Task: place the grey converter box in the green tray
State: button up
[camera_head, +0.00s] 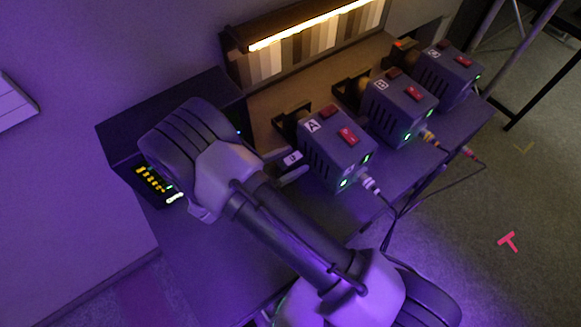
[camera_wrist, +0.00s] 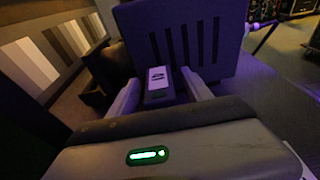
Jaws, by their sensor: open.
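A small dark grey box with a white label (camera_wrist: 158,92) lies between the fingers of my gripper (camera_wrist: 160,88) in the wrist view; it looks like the converter box. My gripper is open, with one finger on each side of the box; I cannot tell whether either touches it. In the head view the small box (camera_head: 291,160) shows beside my gripper (camera_head: 283,168), left of the lamp unit marked A. My own wrist and arm hide part of this spot. I see no green tray in either view.
Larger grey units A (camera_head: 330,158), B (camera_head: 390,112) and C (camera_head: 440,80) with red switches stand in a row, with cables at their right ends. A lit strip over a striped panel (camera_head: 308,48) stands behind. A dark box with yellow lights (camera_head: 152,180) is left.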

grip_shut()
